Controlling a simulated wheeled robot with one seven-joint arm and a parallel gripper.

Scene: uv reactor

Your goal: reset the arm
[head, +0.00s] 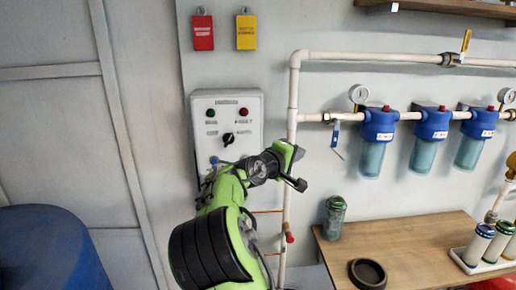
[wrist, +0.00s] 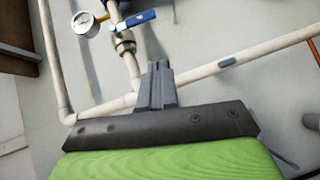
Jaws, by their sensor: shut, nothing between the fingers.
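My green and black arm rises from the bottom of the head view, in front of the wall and the control box. My gripper (head: 299,185) is at its end, just right of the control box and close to the white vertical pipe. In the wrist view my gripper's dark fingers (wrist: 157,84) are together, with nothing between them. Behind them run white pipes and a blue-handled valve (wrist: 136,19).
A control box (head: 244,115) with lights and a knob hangs on the wall. Blue filter housings (head: 379,128) hang right. A wooden table (head: 410,240) holds a jar (head: 335,218), a dark ring (head: 367,273) and a tray of canisters (head: 463,259). A blue barrel (head: 50,250) stands left.

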